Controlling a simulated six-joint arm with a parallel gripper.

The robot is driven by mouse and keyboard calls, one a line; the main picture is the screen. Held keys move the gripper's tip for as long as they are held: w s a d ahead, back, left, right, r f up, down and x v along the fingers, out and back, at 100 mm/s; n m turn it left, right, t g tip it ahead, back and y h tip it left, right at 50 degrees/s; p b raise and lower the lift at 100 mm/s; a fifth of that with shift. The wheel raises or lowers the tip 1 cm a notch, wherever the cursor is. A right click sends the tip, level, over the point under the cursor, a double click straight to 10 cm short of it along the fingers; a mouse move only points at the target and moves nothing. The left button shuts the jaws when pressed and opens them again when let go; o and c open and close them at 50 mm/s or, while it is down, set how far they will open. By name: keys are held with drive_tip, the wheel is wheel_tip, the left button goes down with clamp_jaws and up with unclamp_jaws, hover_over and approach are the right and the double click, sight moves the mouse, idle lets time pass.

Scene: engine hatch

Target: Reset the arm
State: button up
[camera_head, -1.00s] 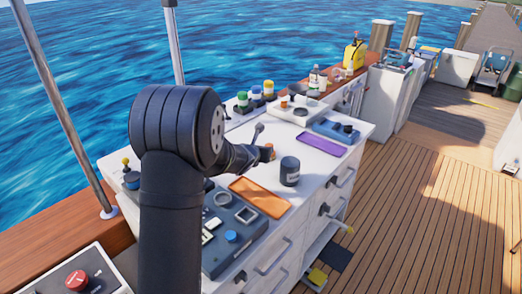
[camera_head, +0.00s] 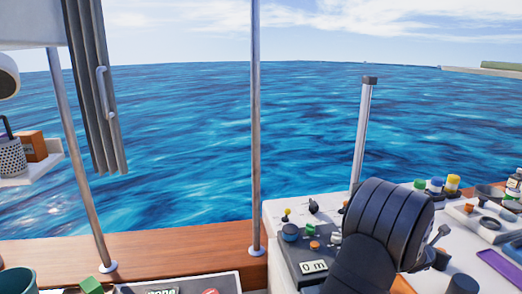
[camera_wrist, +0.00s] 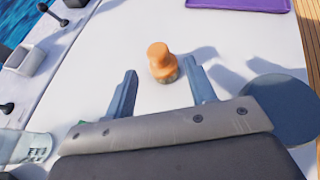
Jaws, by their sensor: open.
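My gripper (camera_wrist: 161,88) is open and empty, its two blue-grey fingers spread above the white counter (camera_wrist: 110,45) in the wrist view. An orange knob-shaped piece (camera_wrist: 161,62) stands upright just beyond the fingertips, roughly centred between them; I cannot tell whether it touches them. In the head view my dark arm (camera_head: 385,235) rises at the lower right and reaches over the counter. It mostly hides the gripper there.
A dark round container (camera_wrist: 285,105) stands close right of the gripper. A purple tray (camera_wrist: 238,3) lies ahead. A control panel (camera_head: 312,262) and a metal post (camera_head: 362,135) are near the arm. Jars with coloured lids (camera_head: 436,186) stand behind.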

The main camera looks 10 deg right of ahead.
drive_tip(key=x, duration=0.7)
drive_tip(key=shift+d+f, duration=0.15)
drive_tip(key=shift+w+d+f, duration=0.15)
drive_tip(key=shift+d+f, duration=0.1)
drive_tip(key=shift+r, duration=0.2)
drive_tip(key=shift+a, duration=0.15)
